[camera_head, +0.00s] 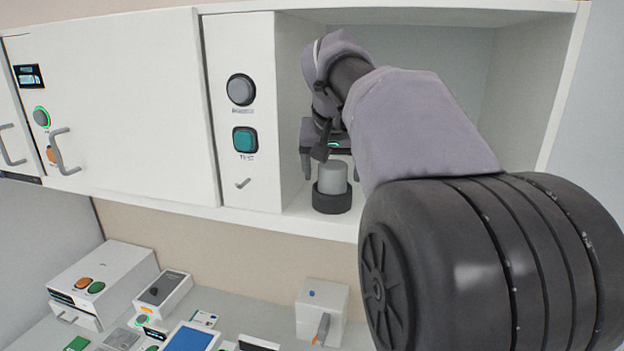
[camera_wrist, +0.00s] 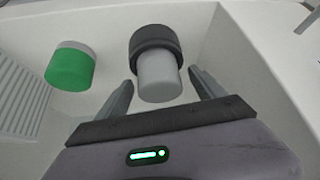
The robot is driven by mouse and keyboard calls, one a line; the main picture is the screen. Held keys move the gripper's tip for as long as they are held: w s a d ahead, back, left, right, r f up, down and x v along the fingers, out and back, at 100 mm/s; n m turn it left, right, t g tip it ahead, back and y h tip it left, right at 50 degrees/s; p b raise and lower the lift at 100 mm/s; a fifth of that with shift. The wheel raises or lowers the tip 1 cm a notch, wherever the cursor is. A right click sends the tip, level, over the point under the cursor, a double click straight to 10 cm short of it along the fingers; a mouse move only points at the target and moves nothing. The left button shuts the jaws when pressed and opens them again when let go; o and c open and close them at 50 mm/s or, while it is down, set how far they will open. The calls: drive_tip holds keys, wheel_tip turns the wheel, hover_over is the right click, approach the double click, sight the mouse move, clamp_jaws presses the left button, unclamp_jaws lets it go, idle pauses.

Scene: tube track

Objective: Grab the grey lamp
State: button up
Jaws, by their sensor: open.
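The grey lamp (camera_head: 332,180) is a light grey cylinder on a wider black round base. It stands upright near the front edge of the open compartment in the head view. It also shows in the wrist view (camera_wrist: 158,82), with its black part at the top of the picture. My gripper (camera_head: 330,168) is open, in the compartment close to the lamp. In the wrist view the two fingers of my gripper (camera_wrist: 161,80) lie one on each side of the grey cylinder, with visible gaps. My arm hides part of the compartment.
A green cylinder with a pale grey end (camera_wrist: 70,68) stands left of the lamp in the wrist view. The compartment wall (camera_head: 293,90) is close on the left. A panel (camera_head: 240,110) with a grey knob and teal button adjoins it. Several devices lie on the counter below.

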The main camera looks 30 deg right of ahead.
drive_tip(key=shift+w+d+f, duration=0.15)
drive_tip(key=shift+f, duration=0.05)
drive_tip(key=shift+r, duration=0.1)
drive_tip(key=c, duration=1.5)
